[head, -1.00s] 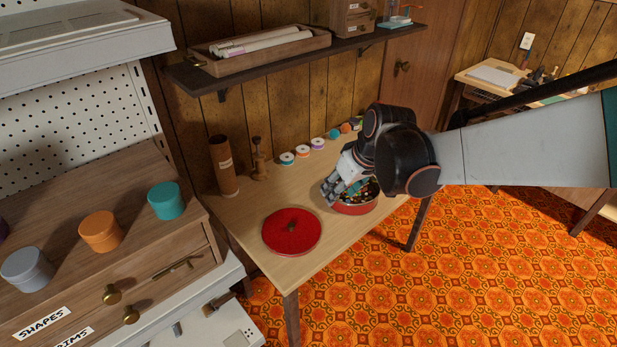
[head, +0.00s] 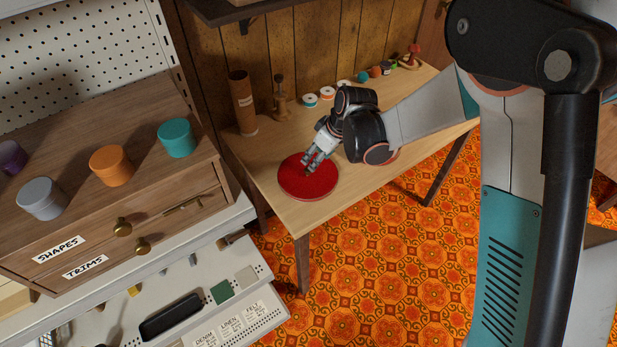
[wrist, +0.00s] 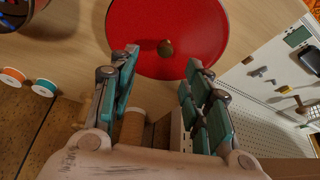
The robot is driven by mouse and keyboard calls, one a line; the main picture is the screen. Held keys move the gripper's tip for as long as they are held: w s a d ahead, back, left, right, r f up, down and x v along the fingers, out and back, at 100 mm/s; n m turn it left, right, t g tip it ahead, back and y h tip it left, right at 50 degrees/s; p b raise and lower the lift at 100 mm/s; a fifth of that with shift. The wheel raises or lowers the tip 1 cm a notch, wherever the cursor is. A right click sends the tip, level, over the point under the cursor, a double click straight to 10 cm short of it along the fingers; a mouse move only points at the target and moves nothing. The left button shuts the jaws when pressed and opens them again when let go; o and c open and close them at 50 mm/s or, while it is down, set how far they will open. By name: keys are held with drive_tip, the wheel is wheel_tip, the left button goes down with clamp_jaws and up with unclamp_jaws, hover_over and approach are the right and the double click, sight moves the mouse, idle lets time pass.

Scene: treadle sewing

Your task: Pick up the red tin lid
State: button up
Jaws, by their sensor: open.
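The red tin lid (head: 309,184) lies flat on the wooden table, a round red disc. In the wrist view the lid (wrist: 192,25) fills the top middle, with a small brass-brown knob (wrist: 165,48) at its centre. My gripper (head: 311,166) is over the lid's far right part, its fingers pointing down toward the knob. In the wrist view my gripper (wrist: 158,68) is open, with the knob seen beyond and between the two fingertips. Nothing is between the fingers. Whether the fingertips touch the lid cannot be told.
A cardboard tube (head: 243,103) and a wooden spool stand (head: 281,100) stand at the table's back left. Thread spools (head: 327,93) line the back edge. A drawer cabinet with coloured tubs (head: 111,165) is at left. The table's front edge is clear.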

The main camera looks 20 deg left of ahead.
sight(307, 169)
drive_tip(key=b+x, duration=0.1)
drive_tip(key=x, duration=0.1)
drive_tip(key=b+x, duration=0.1)
drive_tip(key=x, duration=0.2)
drive_tip(key=b+x, duration=0.1)
drive_tip(key=x, duration=0.1)
drive_tip(key=shift+s+a+f, duration=0.2)
drive_tip(key=shift+s+a, duration=0.05)
drive_tip(key=shift+r, duration=0.1)
clamp_jaws()
